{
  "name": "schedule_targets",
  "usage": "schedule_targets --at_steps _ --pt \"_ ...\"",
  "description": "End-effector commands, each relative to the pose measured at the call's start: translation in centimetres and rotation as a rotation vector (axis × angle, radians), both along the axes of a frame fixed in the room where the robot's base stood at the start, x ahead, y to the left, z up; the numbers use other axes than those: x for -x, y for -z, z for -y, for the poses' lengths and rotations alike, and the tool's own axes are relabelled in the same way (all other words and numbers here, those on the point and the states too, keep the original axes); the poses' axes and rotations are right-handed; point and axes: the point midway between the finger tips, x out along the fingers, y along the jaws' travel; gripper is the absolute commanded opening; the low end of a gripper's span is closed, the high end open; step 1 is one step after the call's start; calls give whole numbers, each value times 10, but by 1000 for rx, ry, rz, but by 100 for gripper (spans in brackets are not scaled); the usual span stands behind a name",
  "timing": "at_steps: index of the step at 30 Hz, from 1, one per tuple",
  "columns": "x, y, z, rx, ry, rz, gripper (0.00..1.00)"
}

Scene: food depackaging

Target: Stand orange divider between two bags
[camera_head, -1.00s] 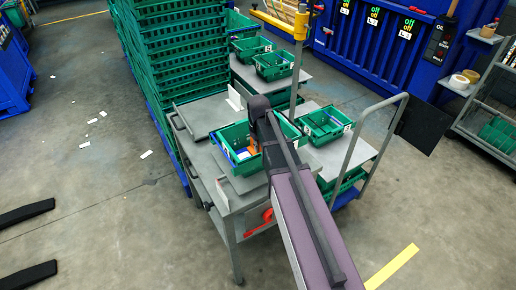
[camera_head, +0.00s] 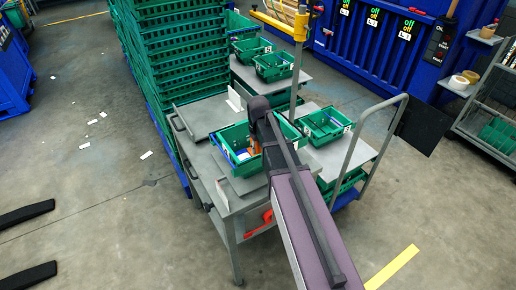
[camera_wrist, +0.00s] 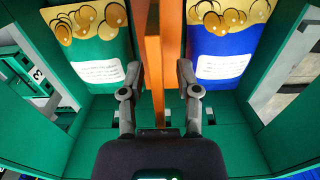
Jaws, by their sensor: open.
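The orange divider (camera_wrist: 153,60) stands in the green crate (camera_wrist: 45,150) between a green bag (camera_wrist: 100,52) on the left and a blue bag (camera_wrist: 222,48) on the right in the wrist view. Both bags carry a yellow picture and a white label. My gripper (camera_wrist: 158,66) is open, with one finger on each side of the divider and gaps visible beside it. In the head view, the crate (camera_head: 226,133) is on the grey table and a bit of the orange divider (camera_head: 253,149) shows; my arm hides the gripper.
Another green crate (camera_head: 325,137) stands on the table to the right, and two more are behind. A tall stack of green crates (camera_head: 180,60) stands at the back left. A yellow-topped post (camera_head: 298,65) rises behind my arm.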

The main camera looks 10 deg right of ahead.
Motion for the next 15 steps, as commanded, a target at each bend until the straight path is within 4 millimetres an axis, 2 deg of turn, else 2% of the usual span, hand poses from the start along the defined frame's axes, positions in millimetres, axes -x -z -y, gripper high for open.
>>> schedule_targets --at_steps 15 --pt "0 -41 0 0 0 0 43"
